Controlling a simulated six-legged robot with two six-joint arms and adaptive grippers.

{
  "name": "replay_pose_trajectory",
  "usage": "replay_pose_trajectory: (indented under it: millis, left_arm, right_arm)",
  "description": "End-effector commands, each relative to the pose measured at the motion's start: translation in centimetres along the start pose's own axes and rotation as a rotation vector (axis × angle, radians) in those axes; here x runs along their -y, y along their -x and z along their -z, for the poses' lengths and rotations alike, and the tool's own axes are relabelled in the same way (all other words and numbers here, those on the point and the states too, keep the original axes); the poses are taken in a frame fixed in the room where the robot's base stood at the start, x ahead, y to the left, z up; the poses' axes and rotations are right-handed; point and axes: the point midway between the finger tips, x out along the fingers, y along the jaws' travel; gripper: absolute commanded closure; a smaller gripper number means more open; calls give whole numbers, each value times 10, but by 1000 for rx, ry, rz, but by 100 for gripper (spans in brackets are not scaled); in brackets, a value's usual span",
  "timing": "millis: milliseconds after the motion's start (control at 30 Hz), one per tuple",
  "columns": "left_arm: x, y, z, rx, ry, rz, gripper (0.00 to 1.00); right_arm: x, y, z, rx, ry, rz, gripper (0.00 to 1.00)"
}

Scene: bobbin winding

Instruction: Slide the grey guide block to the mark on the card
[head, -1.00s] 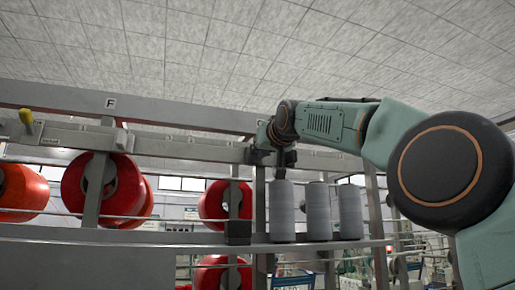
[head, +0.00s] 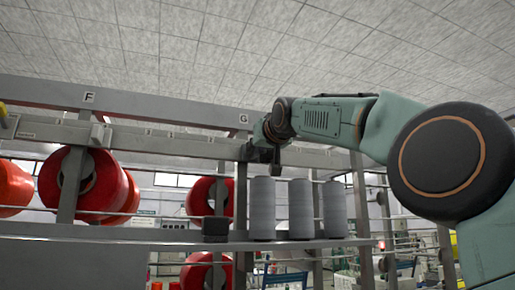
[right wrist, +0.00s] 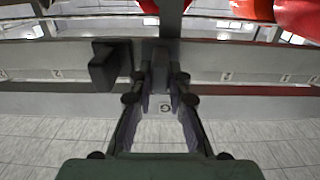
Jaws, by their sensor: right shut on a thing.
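My right gripper (head: 265,158) is at the grey rail in the head view, just right of the G label and above the leftmost grey spool. In the right wrist view, its fingers (right wrist: 160,92) are closed around a narrow grey piece, which I take to be the guide block (right wrist: 160,68). In the head view the arm and fingers mostly hide this block. Small numbered marks (right wrist: 225,77) run along the rail in the wrist view. I cannot make out which is the card's mark. My left gripper is not in view.
Several grey spools (head: 300,210) stand on the shelf below my right gripper. A black box (head: 215,229) sits left of them. Red bobbins (head: 100,187) hang further left. A dark block (right wrist: 108,65) is beside the fingers in the wrist view.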

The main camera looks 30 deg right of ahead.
Motion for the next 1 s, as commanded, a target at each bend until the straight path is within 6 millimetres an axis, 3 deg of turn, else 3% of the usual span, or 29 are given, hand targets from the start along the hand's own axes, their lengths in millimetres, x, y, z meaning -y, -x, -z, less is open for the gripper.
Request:
replay_pose_trajectory:
  millis: [400,433,700,1000]
  left_arm:
    - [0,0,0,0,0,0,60]
    - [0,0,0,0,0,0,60]
    - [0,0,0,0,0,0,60]
    - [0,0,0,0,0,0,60]
  right_arm:
    - [1,1,2,-3,1,-1,100]
    - [1,1,2,-3,1,-1,83]
    - [0,0,1,-2,1,-1,60]
    - [-1,0,0,-1,1,0,60]
